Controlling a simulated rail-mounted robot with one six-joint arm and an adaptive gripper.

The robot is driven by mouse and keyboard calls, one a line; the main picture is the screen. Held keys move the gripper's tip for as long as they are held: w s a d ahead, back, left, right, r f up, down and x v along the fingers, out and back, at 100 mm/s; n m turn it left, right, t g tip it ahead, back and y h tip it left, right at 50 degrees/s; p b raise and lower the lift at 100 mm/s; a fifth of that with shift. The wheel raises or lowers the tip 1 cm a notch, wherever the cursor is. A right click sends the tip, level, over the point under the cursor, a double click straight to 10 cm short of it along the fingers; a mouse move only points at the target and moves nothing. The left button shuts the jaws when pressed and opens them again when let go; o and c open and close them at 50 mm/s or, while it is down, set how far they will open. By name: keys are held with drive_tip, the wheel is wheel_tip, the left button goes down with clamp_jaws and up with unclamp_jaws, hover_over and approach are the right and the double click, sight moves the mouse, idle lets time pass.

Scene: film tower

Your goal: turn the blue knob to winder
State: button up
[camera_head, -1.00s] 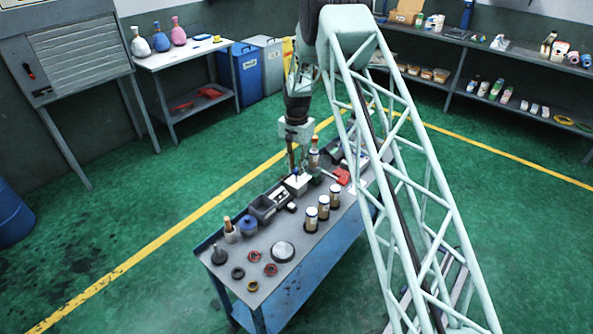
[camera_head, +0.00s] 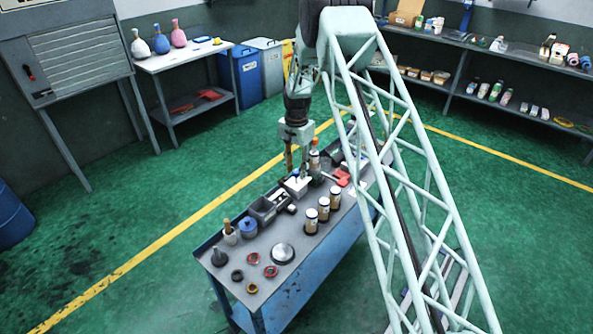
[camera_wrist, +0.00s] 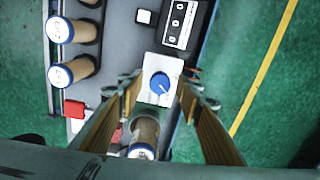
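The blue knob (camera_wrist: 159,83) sits on the top face of a small white box (camera_wrist: 150,64) and has a pale pointer line. Markings on the box are too small to read. The box also shows in the head view (camera_head: 296,187) on the blue bench. My gripper (camera_wrist: 160,84) is open above the box. In the wrist view one finger is left of the knob and one right of it, with gaps on both sides. Nothing is held. I cannot tell how far the fingertips are above the knob.
Several white-capped brown jars (camera_wrist: 73,30) stand beside the box on the bench (camera_head: 262,278). One jar (camera_wrist: 144,136) is close to my fingers. A red object (camera_wrist: 74,108) lies near.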

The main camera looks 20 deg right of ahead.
wheel_tip(320, 180, up, 12)
idle(1.1)
wheel_tip(320, 180, up, 18)
drive_tip(key=r+n+t+b, duration=0.1)
drive_tip(key=n+b, duration=0.1)
hover_over(296, 171)
drive_tip(key=s+a, duration=0.1)
drive_tip(key=s, duration=1)
drive_tip(key=s+a+r+n+t+b, duration=0.1)
drive_tip(key=s+r, duration=0.5)
drive_tip(key=s, duration=0.3)
drive_tip(key=s+r+n, duration=0.2)
drive_tip(key=s+r, duration=0.5)
drive_tip(key=s, duration=0.2)
drive_tip(key=s+a+r+n+t+b, duration=0.1)
drive_tip(key=s+r, duration=0.1)
drive_tip(key=s, duration=0.7)
drive_tip(key=s+r+n+b, duration=0.1)
drive_tip(key=s+r, duration=0.1)
drive_tip(key=s, duration=0.7)
drive_tip(key=s+f+n+t+b, duration=0.1)
drive_tip(key=s+f, duration=0.3)
drive_tip(key=s, duration=1.6)
drive_tip(key=shift+a+f+n, duration=0.15)
drive_tip(key=shift+a+n, duration=0.2)
drive_tip(key=shift+n, duration=0.55)
